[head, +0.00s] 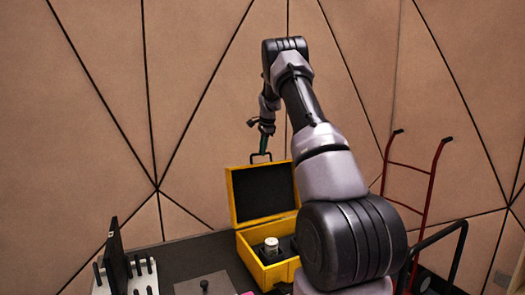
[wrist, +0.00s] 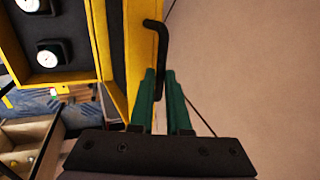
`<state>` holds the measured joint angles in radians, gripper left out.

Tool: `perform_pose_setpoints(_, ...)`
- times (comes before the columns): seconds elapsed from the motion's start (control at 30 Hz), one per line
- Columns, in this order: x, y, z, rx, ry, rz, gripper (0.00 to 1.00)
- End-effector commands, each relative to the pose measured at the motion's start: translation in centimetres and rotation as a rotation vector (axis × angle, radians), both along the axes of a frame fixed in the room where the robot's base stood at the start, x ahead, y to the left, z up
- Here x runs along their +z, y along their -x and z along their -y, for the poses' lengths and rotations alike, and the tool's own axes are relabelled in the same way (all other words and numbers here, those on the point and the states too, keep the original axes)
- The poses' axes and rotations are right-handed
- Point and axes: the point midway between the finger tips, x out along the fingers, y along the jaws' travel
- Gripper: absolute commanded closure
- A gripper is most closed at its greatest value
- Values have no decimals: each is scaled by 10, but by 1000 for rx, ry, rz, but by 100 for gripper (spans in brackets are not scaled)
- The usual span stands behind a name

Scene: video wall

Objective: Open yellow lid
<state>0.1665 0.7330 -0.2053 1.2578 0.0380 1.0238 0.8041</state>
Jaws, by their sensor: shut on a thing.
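A yellow case (head: 262,270) stands on the dark table. Its yellow lid (head: 231,199), lined in black, is raised roughly upright at the back of the case. The case's inside is exposed. My gripper (head: 264,145) is above the lid's top edge, shut on the black lid handle (head: 260,156). In the wrist view my gripper (wrist: 159,80) has its green fingers on either side of the handle (wrist: 156,35). The lid's yellow edge (wrist: 143,42) lies just left of the fingers. The case rim (wrist: 82,74) shows at upper left.
White-topped round items (head: 271,243) sit in dark foam inside the case. A white rack (head: 140,281) with black pegs and a grey plate (head: 205,284) lie to the left. A red hand truck (head: 428,190) stands at right.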

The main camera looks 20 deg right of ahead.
Motion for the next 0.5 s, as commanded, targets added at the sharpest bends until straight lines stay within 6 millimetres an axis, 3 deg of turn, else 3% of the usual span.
perform_pose_setpoints(0.17,6,19,1,0,-9,56,100)
perform_pose_setpoints(0.5,14,76,4,-4,-13,216,100)
